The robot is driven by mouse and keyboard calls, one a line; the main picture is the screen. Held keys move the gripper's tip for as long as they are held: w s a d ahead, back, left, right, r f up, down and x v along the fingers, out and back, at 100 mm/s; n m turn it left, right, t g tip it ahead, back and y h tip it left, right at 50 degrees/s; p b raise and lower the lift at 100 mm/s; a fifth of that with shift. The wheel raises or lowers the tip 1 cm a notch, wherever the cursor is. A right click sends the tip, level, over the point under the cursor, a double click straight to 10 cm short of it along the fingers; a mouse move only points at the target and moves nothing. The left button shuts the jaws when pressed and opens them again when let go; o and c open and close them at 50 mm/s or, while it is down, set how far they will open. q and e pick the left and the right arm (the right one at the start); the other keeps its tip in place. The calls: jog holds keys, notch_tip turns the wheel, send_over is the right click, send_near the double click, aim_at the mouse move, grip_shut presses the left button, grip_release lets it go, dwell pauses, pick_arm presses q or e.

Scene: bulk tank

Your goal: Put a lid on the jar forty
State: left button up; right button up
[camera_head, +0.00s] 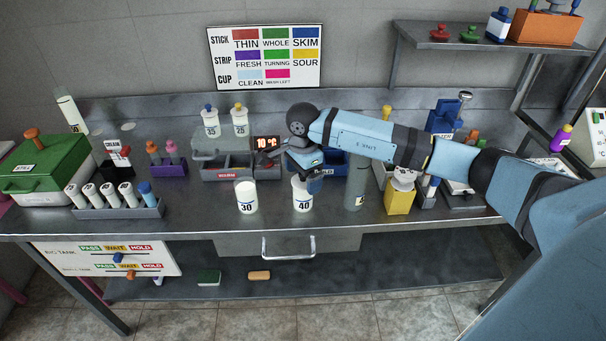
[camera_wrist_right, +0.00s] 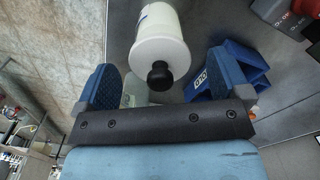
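The white jar forty (camera_head: 303,199) stands upright on the metal bench, its number facing front. My right gripper (camera_head: 306,174) is just above and behind it and hides its top. In the right wrist view, the two blue fingers of my right gripper (camera_wrist_right: 160,88) are spread wide. A white cylinder (camera_wrist_right: 158,38), apparently jar forty, lies beyond them with a black knob (camera_wrist_right: 160,75) on its near end. The knob is between the fingers with clear space on both sides. My left gripper is not in view.
Jar thirty (camera_head: 246,197) stands left of jar forty. A blue bin (camera_head: 336,165) sits behind, also in the wrist view (camera_wrist_right: 232,68). A grey cylinder (camera_head: 356,187) and a yellow box (camera_head: 400,201) stand right. The bench front before the jars is clear.

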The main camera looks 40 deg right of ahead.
jog(key=shift+r, duration=0.3)
notch_tip(320, 180, up, 13)
jog(key=b, duration=0.1)
jog(key=shift+r, duration=0.15)
dwell(0.5)
